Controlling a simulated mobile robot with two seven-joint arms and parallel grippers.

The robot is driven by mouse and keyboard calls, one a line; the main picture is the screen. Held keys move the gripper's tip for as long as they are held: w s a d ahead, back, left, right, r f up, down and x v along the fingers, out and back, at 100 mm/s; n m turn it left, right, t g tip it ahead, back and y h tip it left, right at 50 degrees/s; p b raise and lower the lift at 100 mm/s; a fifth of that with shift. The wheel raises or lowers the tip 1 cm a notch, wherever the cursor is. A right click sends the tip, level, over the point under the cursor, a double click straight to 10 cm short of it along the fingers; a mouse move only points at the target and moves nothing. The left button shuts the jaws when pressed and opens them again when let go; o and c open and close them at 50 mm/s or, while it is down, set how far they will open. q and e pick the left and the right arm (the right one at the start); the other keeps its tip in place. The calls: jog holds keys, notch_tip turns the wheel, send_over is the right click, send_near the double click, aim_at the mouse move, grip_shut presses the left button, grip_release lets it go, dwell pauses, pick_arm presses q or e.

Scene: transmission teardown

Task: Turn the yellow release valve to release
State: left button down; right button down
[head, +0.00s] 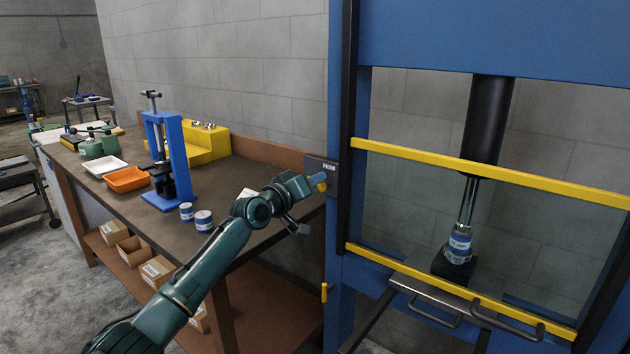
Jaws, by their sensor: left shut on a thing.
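The yellow release valve (322,186) sits on the left post of the big blue press, just below a dark plate (320,165) with a white word that looks like "Hold". Only a small part of the yellow shows; my fingers cover the rest. My left gripper (314,184) reaches in from the left over the bench and is shut on the valve. The exact angle of the valve is hard to tell. My right gripper is not in view.
The blue press frame (341,235) with yellow guard bars (480,174) fills the right. Its dark ram (488,120) stands above a small labelled cylinder (459,246). A smaller yellow handle (324,292) is lower on the post. The bench (150,212) holds cans, trays and a small blue press.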

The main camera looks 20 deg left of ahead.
pick_arm(q)
jog(key=n+p, duration=0.1)
jog(key=n, duration=0.2)
jog(key=f+n, duration=0.1)
jog(key=n, duration=0.3)
jog(key=n+p, duration=0.1)
jog(key=n, duration=0.2)
jog(key=shift+w+a+f+n+p, duration=0.15)
jog(key=shift+a+f+n+p, duration=0.15)
jog(key=shift+a+f+n, duration=0.1)
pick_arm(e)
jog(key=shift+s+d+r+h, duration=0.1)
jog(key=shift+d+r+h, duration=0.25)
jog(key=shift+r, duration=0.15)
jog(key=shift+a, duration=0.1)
pick_arm(q)
jog(key=c, duration=1.4)
grip_release()
jog(key=shift+c, duration=0.2)
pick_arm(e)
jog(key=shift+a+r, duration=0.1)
